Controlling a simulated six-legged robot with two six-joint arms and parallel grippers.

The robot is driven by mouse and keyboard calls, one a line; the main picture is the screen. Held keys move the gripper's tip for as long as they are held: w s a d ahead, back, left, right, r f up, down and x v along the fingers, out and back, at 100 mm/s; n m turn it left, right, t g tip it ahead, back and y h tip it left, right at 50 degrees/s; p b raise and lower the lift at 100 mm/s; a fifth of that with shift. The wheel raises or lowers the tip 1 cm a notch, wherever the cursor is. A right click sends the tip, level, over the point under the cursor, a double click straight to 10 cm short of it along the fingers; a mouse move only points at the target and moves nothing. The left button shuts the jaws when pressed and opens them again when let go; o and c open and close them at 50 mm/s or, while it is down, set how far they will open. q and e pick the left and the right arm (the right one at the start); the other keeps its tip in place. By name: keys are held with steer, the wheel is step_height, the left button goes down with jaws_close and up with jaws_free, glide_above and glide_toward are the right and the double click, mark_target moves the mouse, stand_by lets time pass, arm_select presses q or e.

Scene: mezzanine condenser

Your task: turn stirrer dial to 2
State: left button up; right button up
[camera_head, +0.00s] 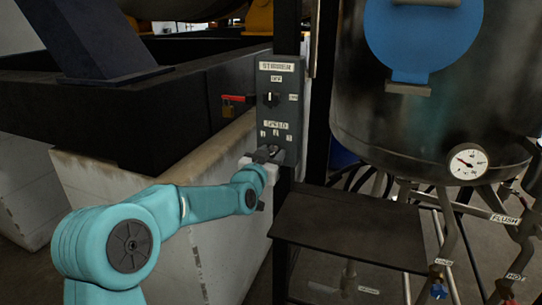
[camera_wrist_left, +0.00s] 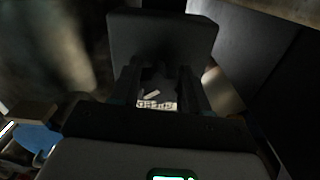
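The grey stirrer control box (camera_head: 279,112) is on a dark post in the middle of the head view, labelled STIRRER at its top. Its upper black knob (camera_head: 270,99) sits between the OFF and ON labels. Below are a SPEED label (camera_head: 276,125) and small number marks. My left gripper (camera_head: 266,154) is at the lower face of the box and largely hides the speed dial. In the left wrist view its two fingers (camera_wrist_left: 160,88) stand apart, with the small dial (camera_wrist_left: 152,94) and a pale label between them. I cannot read the dial's setting. My right gripper is not in view.
A red-handled lock (camera_head: 234,104) is left of the box. A dark shelf (camera_head: 345,228) juts out below right. A large tank (camera_head: 400,115) with a gauge (camera_head: 468,162) and pipes stands at right. A pale block (camera_head: 130,190) is behind my left arm.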

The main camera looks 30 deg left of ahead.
arm_select(q)
steer(key=shift+f, duration=0.15)
steer(key=shift+f+n+b, duration=0.2)
steer(key=shift+n+b, duration=0.4)
steer(key=shift+b, duration=0.35)
steer(key=n+b, duration=0.4)
steer(key=shift+d+f, duration=0.15)
steer(key=shift+w+n+b, duration=0.1)
steer(key=shift+n+b, duration=1)
steer(key=shift+b, duration=0.05)
steer(key=shift+d+n+b, duration=0.1)
steer(key=shift+n+b, duration=0.5)
steer(key=shift+n, duration=0.5)
steer(key=shift+r, duration=0.2)
